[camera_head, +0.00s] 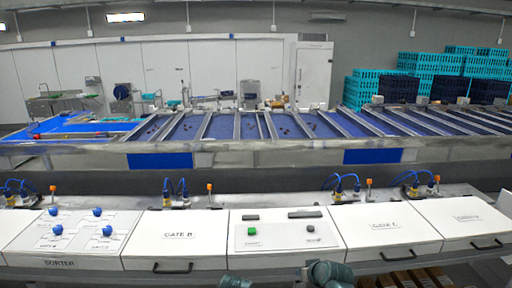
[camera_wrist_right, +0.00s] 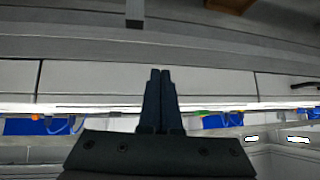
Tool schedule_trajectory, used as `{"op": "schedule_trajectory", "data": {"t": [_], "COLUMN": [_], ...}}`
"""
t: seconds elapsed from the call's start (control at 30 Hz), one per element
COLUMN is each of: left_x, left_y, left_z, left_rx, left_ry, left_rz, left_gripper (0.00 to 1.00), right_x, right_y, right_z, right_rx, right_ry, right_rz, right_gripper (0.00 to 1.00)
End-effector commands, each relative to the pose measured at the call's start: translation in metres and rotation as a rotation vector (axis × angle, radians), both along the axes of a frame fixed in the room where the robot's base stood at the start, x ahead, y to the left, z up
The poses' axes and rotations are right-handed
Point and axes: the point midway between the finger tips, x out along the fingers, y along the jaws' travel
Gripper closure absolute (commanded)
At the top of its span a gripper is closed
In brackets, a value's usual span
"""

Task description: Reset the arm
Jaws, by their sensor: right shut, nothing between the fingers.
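My right gripper (camera_wrist_right: 160,72) shows in the right wrist view, with its two dark fingers together and nothing between them. It is in front of the white control boxes (camera_wrist_right: 200,82), which appear upside down there. In the head view, rounded grey-green parts of my own arms (camera_head: 330,273) show at the bottom edge. My left gripper is not seen.
A row of white boxes runs across the front: the sorter panel (camera_head: 30,240) with blue knobs, Gate B (camera_head: 178,250), a panel with a green button (camera_head: 252,231), and Gate C (camera_head: 390,240). Blue sorting lanes (camera_head: 222,126) lie behind; teal crates (camera_head: 365,90) are stacked back right.

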Motion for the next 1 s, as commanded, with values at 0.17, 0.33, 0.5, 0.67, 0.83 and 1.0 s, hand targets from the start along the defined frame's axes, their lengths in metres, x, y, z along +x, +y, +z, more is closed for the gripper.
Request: {"op": "schedule_trajectory", "data": {"t": [0.17,0.33,0.5,0.67,0.83,1.0], "left_x": [0.000,0.000,0.000,0.000,0.000,0.001], "left_y": [0.000,0.000,0.000,0.000,0.000,0.000], "left_z": [0.000,0.000,-0.024,-0.056,-0.101,-0.153], "left_rx": [0.000,0.000,0.000,0.001,0.001,0.002], "left_ry": [0.000,0.000,0.000,-0.001,-0.002,-0.002], "left_rz": [0.000,0.000,-0.001,-0.004,-0.008,-0.012], "left_gripper": [1.00,1.00,1.00,1.00,1.00,1.00], "right_x": [-0.055,-0.103,-0.133,-0.140,-0.152,-0.168], "right_y": [0.003,-0.005,-0.003,0.016,0.041,0.068], "right_z": [-0.042,-0.060,-0.087,-0.120,-0.165,-0.216], "right_rx": [-0.049,-0.113,-0.170,-0.204,-0.251,-0.311], "right_ry": [0.332,0.576,0.707,0.717,0.732,0.749], "right_rz": [-0.020,-0.086,-0.119,-0.071,-0.009,0.064], "right_gripper": [1.00,1.00,1.00,1.00,1.00,1.00]}}
